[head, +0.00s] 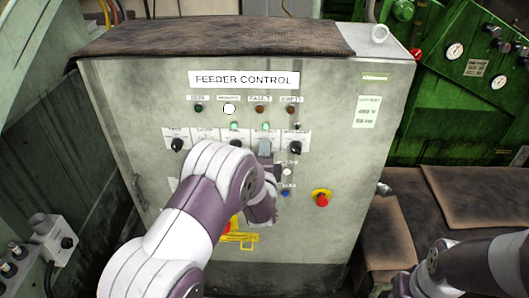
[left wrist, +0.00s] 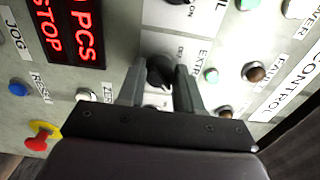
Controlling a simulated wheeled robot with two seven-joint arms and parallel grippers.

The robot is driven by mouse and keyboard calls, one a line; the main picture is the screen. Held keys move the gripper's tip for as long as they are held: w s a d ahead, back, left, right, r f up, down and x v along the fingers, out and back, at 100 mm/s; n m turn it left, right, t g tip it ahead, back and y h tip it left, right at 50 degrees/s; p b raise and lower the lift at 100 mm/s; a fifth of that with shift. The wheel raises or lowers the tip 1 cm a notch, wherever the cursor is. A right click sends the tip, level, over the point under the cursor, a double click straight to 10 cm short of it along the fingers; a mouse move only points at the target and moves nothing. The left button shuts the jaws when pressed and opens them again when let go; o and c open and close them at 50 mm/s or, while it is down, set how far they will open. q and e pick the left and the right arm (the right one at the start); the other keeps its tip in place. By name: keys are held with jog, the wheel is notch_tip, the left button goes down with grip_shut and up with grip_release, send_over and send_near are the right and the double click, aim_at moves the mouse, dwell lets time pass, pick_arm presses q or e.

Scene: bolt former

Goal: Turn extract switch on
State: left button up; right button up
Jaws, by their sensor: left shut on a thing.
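The extract switch is a black rotary knob (left wrist: 160,72) on a white plate, with a partly visible label starting "EXTR" beside it in the left wrist view. My left gripper (left wrist: 158,88) is shut on this knob, one finger on each side. In the head view my left gripper (head: 264,149) reaches the row of knobs on the grey feeder control cabinet (head: 345,160) and hides the knob it holds. Part of the plate's position markings shows; the knob's exact setting is hard to tell. My right gripper is not in view.
Other black knobs (head: 177,145) and (head: 295,147) flank the gripper. A red emergency button (head: 322,199) on yellow sits lower right. A lit red display (left wrist: 70,25) is beside the switch. A brown cloth (head: 210,37) covers the cabinet top. Green machinery (head: 450,90) stands right.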

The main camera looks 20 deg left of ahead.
pick_arm(q)
jog(key=o, duration=1)
jog(key=shift+o, duration=0.2)
jog(key=b+v, duration=0.2)
jog(key=v, duration=1)
jog(key=shift+s, duration=0.4)
jog(key=shift+f, duration=0.1)
